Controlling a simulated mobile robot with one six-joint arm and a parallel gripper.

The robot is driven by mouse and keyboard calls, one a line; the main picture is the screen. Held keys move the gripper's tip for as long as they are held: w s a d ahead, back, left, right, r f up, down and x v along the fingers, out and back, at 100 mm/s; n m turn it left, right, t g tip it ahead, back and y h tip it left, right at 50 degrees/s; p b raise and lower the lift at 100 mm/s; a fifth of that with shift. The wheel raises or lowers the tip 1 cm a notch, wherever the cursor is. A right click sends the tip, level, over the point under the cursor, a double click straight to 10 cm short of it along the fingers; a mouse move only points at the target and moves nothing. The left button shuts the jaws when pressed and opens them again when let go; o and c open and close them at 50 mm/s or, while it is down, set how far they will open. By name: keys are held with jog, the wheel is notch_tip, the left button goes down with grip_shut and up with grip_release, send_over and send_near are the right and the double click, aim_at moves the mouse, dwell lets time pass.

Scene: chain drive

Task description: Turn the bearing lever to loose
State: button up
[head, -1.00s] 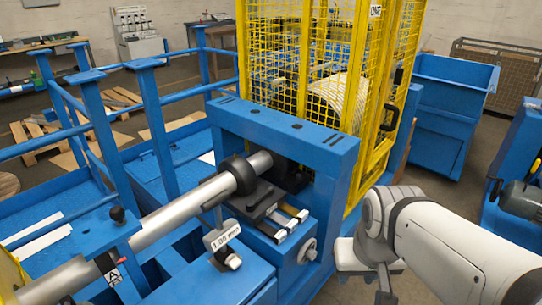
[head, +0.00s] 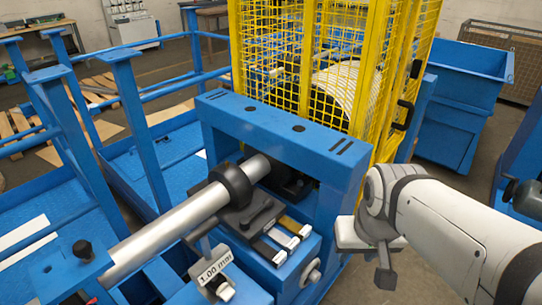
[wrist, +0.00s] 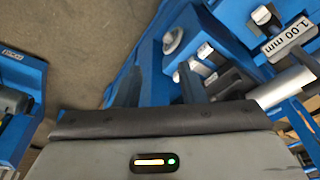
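The shaft runs into a black bearing collar (head: 232,184) under the blue frame. I cannot tell for sure which part is the bearing lever, or read its setting. My gripper (wrist: 160,88) shows two dark fingers set apart with nothing between them in the wrist view. In the head view, my arm's end is right of the blue frame, apart from the shaft and knob.
A "1.00 mm" plate (head: 215,268) stands before the collar; it also shows in the wrist view (wrist: 287,38). Yellow, white and dark bars (head: 285,238) lie beside a round knob (head: 311,272). The blue frame (head: 290,135) and yellow mesh cage (head: 330,60) stand behind. Blue rails are at left.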

jog(key=shift+o, duration=1)
jog(key=shift+w+d+r, duration=0.1)
jog(key=shift+w, duration=0.05)
jog(key=shift+o, duration=0.8)
jog(key=w+a+r+p, duration=0.2)
jog(key=w+a+p, duration=0.1)
jog(key=w, duration=0.9)
jog(key=shift+w+a+g+y, duration=0.2)
jog(key=shift+a+g+y, duration=0.15)
jog(key=shift+g+y, duration=0.05)
jog(key=m+g+y+p, duration=0.1)
jog(key=g+p, duration=0.1)
jog(key=p, duration=0.5)
send_over(269, 200)
jog(key=d, duration=0.2)
notch_tip(269, 200, down, 17)
jog(key=shift+w+a+f+p, duration=0.1)
jog(key=shift+a+f+p, duration=0.2)
jog(key=shift+f, duration=1.05)
jog(key=shift+a+f+p, duration=0.2)
jog(key=shift+a+f, duration=0.2)
jog(key=shift+f, duration=1)
jog(key=shift+w+a+f+p, duration=0.1)
jog(key=shift+a+f+p, duration=0.2)
jog(key=shift+f, duration=1.05)
jog(key=shift+c, duration=0.2)
